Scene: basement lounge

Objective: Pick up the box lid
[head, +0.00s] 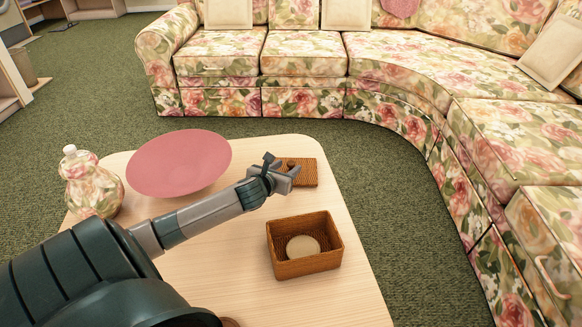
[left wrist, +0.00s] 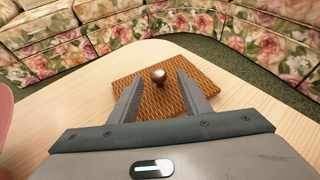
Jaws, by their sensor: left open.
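The woven brown box lid (head: 306,172) lies flat on the wooden table, beyond the open box. My left gripper (head: 283,172) is open and sits at the lid. In the left wrist view its two fingers (left wrist: 157,92) point at the lid with the knob ahead between them. I cannot tell whether the fingers touch the lid. The woven box (head: 304,264) stands open nearer to me with a pale round thing inside. My right gripper is not in view.
A pink round dish (head: 180,162) and a floral jar (head: 92,184) with a white top stand on the left of the wooden table (head: 357,291). A floral sofa (head: 300,57) curves around behind and to the right.

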